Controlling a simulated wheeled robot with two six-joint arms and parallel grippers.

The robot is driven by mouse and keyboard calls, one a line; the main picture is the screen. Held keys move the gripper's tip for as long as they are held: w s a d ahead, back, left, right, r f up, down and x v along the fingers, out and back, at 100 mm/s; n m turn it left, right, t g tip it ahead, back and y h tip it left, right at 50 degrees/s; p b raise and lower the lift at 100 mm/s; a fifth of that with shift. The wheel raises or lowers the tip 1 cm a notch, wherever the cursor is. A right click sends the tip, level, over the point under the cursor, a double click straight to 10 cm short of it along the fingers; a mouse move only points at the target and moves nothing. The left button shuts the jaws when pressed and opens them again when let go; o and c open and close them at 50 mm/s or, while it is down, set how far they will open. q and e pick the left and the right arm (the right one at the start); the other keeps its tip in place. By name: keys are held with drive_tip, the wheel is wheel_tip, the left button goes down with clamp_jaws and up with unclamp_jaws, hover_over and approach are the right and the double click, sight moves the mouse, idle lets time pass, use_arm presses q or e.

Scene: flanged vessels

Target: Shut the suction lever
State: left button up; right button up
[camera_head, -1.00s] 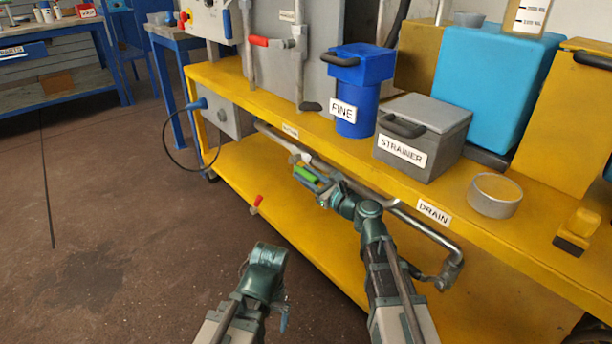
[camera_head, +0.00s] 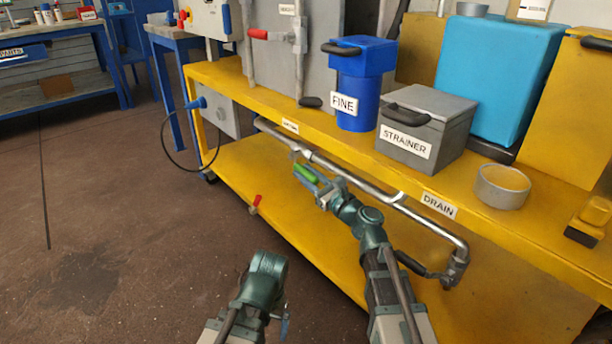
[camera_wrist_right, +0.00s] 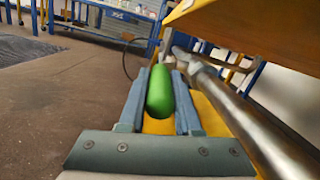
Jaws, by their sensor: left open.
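The suction lever has a green grip (camera_head: 305,173) and sits by the pipe below the small white label at the cart's front edge. My right gripper (camera_head: 306,175) is at the lever, with one finger along each side of the green grip. In the right wrist view the green grip (camera_wrist_right: 160,92) fills the gap between the blue-grey fingers of my right gripper (camera_wrist_right: 160,95), lengthwise between them. The lever's pivot is hidden. My left gripper (camera_head: 284,324) is low at the bottom of the head view, open, over the floor and away from the cart; its fingers are mostly hidden.
A metal pipe (camera_head: 345,172) runs under the yellow top to the drain label (camera_head: 439,205). A red-tipped handle (camera_head: 256,202) is at the lower shelf's edge. The strainer box (camera_head: 425,125), blue canister (camera_head: 358,85) and round dish (camera_head: 502,187) stand on top. Floor at left is clear.

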drive_tip(key=o, duration=0.5)
drive_tip(key=shift+c, duration=0.2)
